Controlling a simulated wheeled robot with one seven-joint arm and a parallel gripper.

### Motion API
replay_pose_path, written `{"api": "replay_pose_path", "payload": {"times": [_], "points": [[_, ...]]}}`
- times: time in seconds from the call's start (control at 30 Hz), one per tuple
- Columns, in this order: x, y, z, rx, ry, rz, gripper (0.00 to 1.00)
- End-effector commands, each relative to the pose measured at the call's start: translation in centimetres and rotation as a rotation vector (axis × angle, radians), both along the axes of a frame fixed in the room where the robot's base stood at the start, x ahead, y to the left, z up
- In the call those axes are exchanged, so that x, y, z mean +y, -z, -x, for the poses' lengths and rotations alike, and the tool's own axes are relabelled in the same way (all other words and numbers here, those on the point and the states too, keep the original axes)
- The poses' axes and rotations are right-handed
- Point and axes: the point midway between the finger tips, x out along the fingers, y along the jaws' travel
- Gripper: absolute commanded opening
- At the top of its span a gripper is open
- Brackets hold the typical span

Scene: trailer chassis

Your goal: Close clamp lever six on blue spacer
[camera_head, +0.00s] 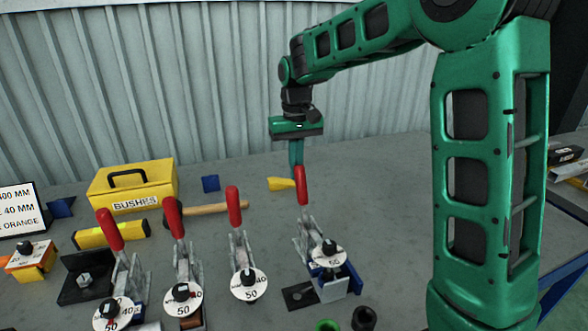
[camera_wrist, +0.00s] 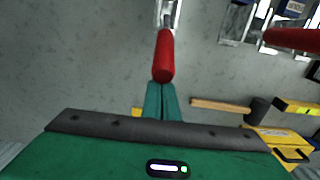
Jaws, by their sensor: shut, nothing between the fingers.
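The rightmost toggle clamp (camera_head: 307,238) has a red lever handle (camera_head: 302,186) standing nearly upright. A blue spacer (camera_head: 350,277) sits at its base, partly hidden by a round white dial (camera_head: 328,254). No number six is readable on the clamp. My gripper (camera_head: 297,172) is shut and empty, fingers pointing down just behind the handle's top. In the wrist view, the same red handle (camera_wrist: 163,56) ends right at the closed teal fingertips (camera_wrist: 160,88). I cannot tell whether they touch.
Several similar clamps with upright red levers stand to the left, the nearest one (camera_head: 236,206) close by. A mallet (camera_head: 205,209), a yellow BUSHES box (camera_head: 133,186) and a yellow wedge (camera_head: 281,184) lie behind. A corrugated wall (camera_head: 180,80) closes the back.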

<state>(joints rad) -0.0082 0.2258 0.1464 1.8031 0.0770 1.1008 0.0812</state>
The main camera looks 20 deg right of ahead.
Motion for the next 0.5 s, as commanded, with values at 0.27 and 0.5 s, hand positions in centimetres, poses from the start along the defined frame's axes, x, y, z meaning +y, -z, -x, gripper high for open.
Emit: {"api": "replay_pose_path", "payload": {"times": [0.27,0.5], "points": [[0.0,-0.5,1.4,0.0,0.0,0.0,0.0],[0.0,-1.0,2.5,0.0,0.0,0.0,0.0]]}}
